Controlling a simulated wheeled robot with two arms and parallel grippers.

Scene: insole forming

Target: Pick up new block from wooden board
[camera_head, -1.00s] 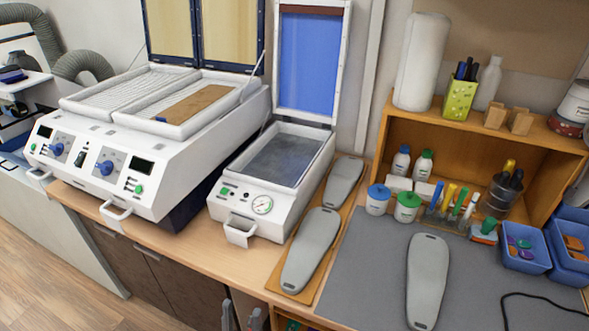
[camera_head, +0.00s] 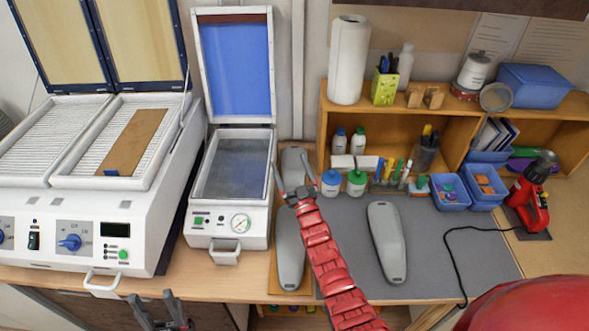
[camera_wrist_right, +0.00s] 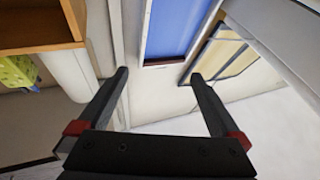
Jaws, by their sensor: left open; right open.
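Two grey sole-shaped blocks lie on the narrow wooden board (camera_head: 274,270). The near block (camera_head: 289,258) is partly covered by my right arm, and the far block (camera_head: 292,160) is partly behind my right gripper. A third grey block (camera_head: 387,240) lies on the grey mat. My right gripper (camera_head: 294,170) is open and empty in front of the far block in the picture; its height above the board is unclear. It shows open in the right wrist view (camera_wrist_right: 159,75), with no block between its fingers. My left gripper (camera_head: 152,296) is open and empty at the bottom, in front of the bench.
A white press with a raised blue lid (camera_head: 236,70) stands left of the board. A larger white heater (camera_head: 80,220) is farther left. Bottles, including a blue-lidded jar (camera_head: 331,182), and a wooden shelf (camera_head: 400,122) stand behind the mat. A black cable (camera_head: 452,262) crosses the mat's right side.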

